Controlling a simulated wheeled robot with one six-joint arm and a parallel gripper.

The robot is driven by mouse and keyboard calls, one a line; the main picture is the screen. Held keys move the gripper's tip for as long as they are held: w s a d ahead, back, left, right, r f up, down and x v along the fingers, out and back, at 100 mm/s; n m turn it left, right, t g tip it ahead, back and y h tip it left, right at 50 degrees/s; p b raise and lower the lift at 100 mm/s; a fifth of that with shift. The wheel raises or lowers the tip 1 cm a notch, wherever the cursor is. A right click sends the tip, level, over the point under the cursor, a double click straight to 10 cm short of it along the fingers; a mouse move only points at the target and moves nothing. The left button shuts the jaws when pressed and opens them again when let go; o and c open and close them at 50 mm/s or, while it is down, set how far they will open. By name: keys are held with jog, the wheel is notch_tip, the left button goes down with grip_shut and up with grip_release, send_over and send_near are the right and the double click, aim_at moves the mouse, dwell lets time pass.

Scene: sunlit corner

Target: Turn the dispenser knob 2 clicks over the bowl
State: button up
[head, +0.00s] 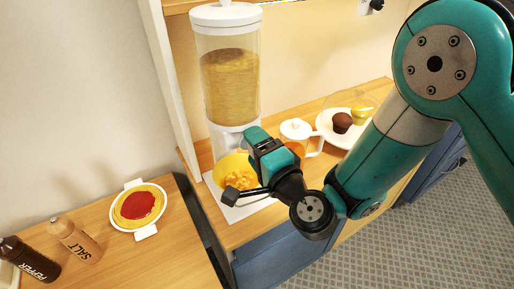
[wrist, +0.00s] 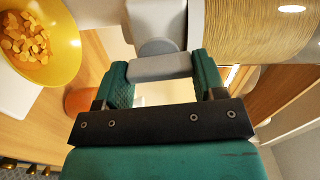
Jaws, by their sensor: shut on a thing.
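The cereal dispenser (head: 229,88) stands on the wooden counter, with a clear cylinder of golden flakes and a white lid. My gripper (head: 252,140) is at the front of its white neck. In the wrist view my gripper (wrist: 161,72) has its teal fingers on either side of the light grey dispenser knob (wrist: 159,67), shut on it. The knob's bar lies straight across between the fingers; in the head view my gripper hides it. The yellow bowl (head: 228,163) stands below the outlet with orange-yellow flakes in it; it also shows in the wrist view (wrist: 66,55).
A glass pot with a white lid (head: 297,130) stands just right of my gripper. A white plate (head: 331,136) with a muffin is farther right. On the left table are a red-topped plate (head: 139,206), a salt shaker (head: 75,241) and a pepper shaker (head: 29,259).

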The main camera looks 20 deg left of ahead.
jog(key=shift+m, duration=0.7)
jog(key=o, duration=0.9)
